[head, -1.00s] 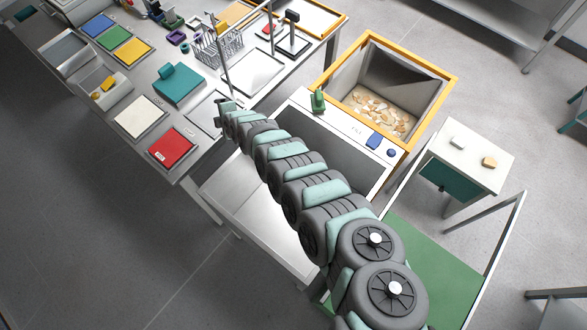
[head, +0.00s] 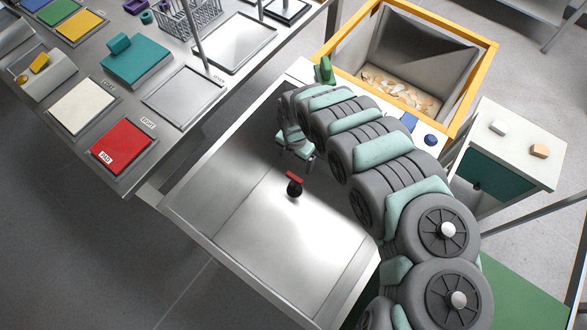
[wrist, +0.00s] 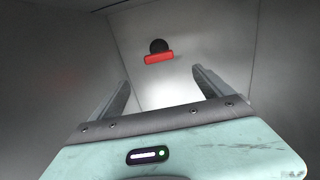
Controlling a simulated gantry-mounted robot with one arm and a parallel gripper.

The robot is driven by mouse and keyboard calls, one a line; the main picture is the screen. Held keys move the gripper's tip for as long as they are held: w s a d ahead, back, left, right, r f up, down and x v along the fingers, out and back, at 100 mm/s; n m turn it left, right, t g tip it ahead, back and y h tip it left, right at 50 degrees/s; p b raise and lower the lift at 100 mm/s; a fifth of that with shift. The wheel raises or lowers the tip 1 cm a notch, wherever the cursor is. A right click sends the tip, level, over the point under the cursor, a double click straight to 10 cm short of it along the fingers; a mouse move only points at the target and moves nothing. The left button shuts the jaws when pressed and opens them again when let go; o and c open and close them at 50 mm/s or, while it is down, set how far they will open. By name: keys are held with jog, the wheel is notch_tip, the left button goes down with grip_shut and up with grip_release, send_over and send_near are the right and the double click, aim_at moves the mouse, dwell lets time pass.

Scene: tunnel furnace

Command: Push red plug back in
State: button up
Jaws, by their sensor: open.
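The red plug (head: 295,178) is a small red bar with a black round part. It stands on a bare sheet-metal surface (head: 270,235) below my arm. In the wrist view the red plug (wrist: 158,57) shows ahead, at the upper middle, with its black disc behind the bar against pale metal. My gripper (wrist: 160,78) is open and empty; its two fingers point towards the plug, one on each side of it in the picture, with a gap between. In the head view my gripper (head: 309,164) hangs just above and behind the plug. Whether the plug sits in a hole is hidden.
Grey metal walls (wrist: 50,60) stand close on both sides in the wrist view. A green handle (head: 324,70) and a yellow-rimmed bin (head: 487,70) are beyond my arm. A workbench with a red tray (head: 122,145) is at left, a white cabinet (head: 520,125) at right.

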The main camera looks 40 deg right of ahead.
aim_at(295, 177)
notch_tip(295, 177, down, 14)
jog(key=b, duration=0.6)
jog(key=shift+w+d+r, duration=0.1)
jog(key=shift+w+r, duration=0.05)
jog(key=shift+r, duration=0.1)
jog(key=shift+c, duration=0.3)
grip_shut()
dwell(0.3)
